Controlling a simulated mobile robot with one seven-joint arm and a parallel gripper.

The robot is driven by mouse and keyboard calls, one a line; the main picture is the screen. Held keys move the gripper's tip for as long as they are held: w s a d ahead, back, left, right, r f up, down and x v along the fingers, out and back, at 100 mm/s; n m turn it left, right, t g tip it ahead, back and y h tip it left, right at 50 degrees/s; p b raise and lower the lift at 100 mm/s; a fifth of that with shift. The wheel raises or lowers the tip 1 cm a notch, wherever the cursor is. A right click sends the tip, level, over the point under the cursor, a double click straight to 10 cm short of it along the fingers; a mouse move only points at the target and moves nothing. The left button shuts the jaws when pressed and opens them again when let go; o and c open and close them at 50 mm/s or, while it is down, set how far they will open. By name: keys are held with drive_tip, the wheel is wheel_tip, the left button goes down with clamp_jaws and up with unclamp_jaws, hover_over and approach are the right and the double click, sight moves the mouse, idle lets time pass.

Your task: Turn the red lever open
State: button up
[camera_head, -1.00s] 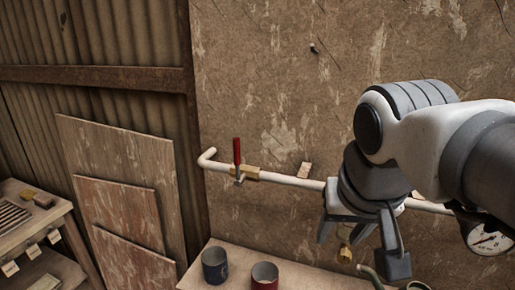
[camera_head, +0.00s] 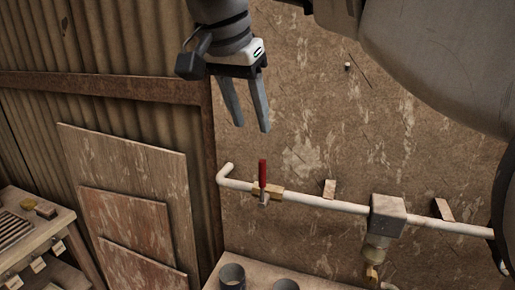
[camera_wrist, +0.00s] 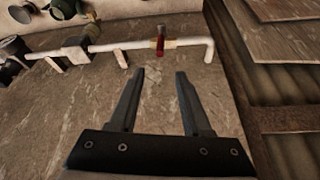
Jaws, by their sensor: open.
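The red lever (camera_head: 262,174) stands upright on a brass valve (camera_head: 270,190) in the white pipe (camera_head: 325,203) along the wall. My gripper (camera_head: 252,128) is open and empty, pointing down, above and a little left of the lever in the head view. A gap shows between its fingertips and the lever. In the wrist view the red lever (camera_wrist: 160,38) is at the top, ahead of the gap between my open fingers (camera_wrist: 160,73). The lever is fully visible and nothing touches it.
A grey box fitting (camera_head: 387,215) sits on the pipe to the right. Wooden boards (camera_head: 135,205) lean at the left. A bench top (camera_head: 262,272) below carries a dark cup (camera_head: 232,277) and another cup (camera_head: 285,285). The wall around the lever is clear.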

drive_tip(key=b, duration=0.1)
hover_over(265, 198)
wheel_tip(265, 198, down, 14)
drive_tip(key=shift+r, duration=0.1)
clamp_jaws()
idle(1.3)
